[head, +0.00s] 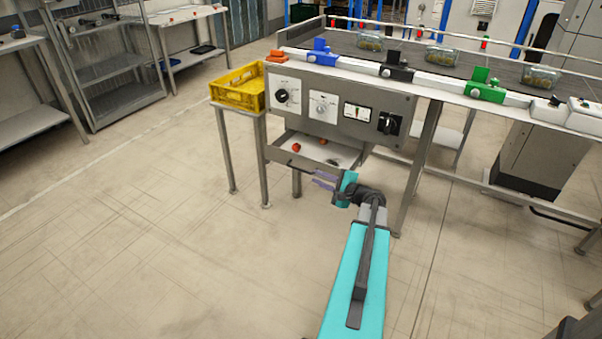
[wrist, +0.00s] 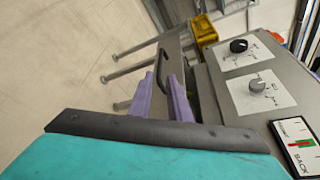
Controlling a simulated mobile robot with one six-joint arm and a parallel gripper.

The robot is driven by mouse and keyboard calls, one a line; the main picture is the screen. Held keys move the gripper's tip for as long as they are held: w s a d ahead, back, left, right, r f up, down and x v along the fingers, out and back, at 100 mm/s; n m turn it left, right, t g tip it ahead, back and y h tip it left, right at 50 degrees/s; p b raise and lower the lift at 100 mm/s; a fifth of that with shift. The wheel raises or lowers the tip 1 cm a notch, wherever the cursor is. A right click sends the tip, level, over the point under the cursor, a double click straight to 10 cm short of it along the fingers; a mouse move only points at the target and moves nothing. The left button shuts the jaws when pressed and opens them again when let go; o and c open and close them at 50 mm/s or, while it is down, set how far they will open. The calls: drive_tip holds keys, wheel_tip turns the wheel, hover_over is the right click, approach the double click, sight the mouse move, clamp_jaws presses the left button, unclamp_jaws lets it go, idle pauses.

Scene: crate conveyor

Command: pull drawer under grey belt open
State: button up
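The drawer (head: 309,158) hangs below the control panel of the grey belt. It stands part of the way out, and its pale inside shows with small red items in it. Its dark bar handle (wrist: 164,56) is on the front face. My gripper (head: 317,178) is in front of the drawer, at the right part of its front. In the wrist view its two purple fingers (wrist: 161,76) are apart, with the handle just beyond or between their tips. I cannot tell whether they touch it. Nothing is seen gripped.
The control panel (head: 348,122) with dials is right above the drawer. A yellow crate (head: 238,97) sits on a stand to the left. The grey belt (head: 400,52) carries clear boxes. Table legs stand close on both sides; the floor in front is clear.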

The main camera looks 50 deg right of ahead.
sight(305, 171)
drive_tip(key=x, duration=1)
drive_tip(key=shift+b, duration=0.4)
drive_tip(key=shift+c, duration=0.3)
clamp_jaws()
